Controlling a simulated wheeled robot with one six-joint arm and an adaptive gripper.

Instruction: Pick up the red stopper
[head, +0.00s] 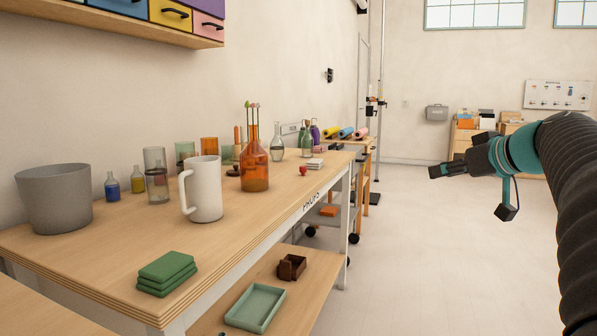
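A small red object that looks like the red stopper (303,170) sits on the wooden table top (262,215), near its right front edge. It is small in the picture, and its exact shape is hard to make out. My gripper (436,172) is in the air over the floor, to the right of the table and well apart from the stopper. It points left. Its fingers are dark and seen from the side, so I cannot tell whether they are open or shut. Nothing shows in them.
An orange glass bottle (255,168) and a white pitcher (204,190) stand left of the stopper. A grey pot (54,200) and green blocks (166,270) are farther left. A lower shelf holds a green tray (256,307). The floor to the right is clear.

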